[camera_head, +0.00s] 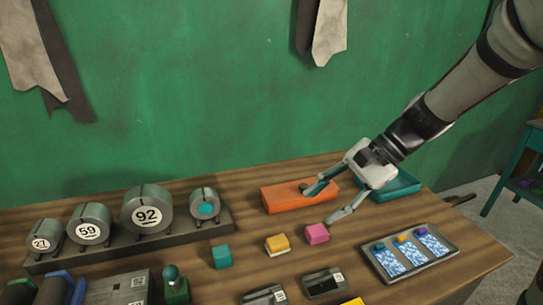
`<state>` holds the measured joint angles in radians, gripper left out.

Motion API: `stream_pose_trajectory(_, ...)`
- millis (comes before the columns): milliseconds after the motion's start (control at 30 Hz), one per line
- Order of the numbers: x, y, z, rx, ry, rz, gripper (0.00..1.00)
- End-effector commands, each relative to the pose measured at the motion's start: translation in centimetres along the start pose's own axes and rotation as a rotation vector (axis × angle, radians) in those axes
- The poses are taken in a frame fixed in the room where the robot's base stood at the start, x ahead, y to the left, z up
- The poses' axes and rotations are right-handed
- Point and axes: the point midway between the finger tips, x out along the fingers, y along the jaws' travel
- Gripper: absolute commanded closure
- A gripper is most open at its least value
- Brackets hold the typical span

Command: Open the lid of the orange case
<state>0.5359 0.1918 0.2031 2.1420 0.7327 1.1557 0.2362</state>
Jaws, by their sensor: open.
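The orange case (284,198) sits on the wooden table near the green wall. Its top looks flat, and I cannot clearly make out a lid seam or hinge. My gripper (325,206) comes in from the upper right with its fingers spread apart. One finger reaches over the right part of the orange case. The other finger is nearer the front, to the right of the pink block. I see nothing between the fingers. Whether the far finger touches the case I cannot tell. My gripper hides part of the case's right end.
A teal tray (403,186) lies behind my gripper. Pink (316,233), yellow (277,244) and teal (221,256) blocks stand in front of the case. A rack (130,246) of numbered cylinders is left. A grey tray (452,251) with cards and small blocks is right.

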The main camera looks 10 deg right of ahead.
Motion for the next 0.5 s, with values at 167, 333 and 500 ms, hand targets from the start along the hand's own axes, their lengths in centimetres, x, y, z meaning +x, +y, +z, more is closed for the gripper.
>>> stream_pose_trajectory(167,2.7,-2.0,-7.3,0.242,-0.171,-0.166,0.55)
stream_pose_trajectory(333,4.0,-3.3,-14.2,0.458,-0.335,-0.349,0.55)
stream_pose_trajectory(500,4.5,-3.6,-21.3,0.649,-0.492,-0.542,0.55)
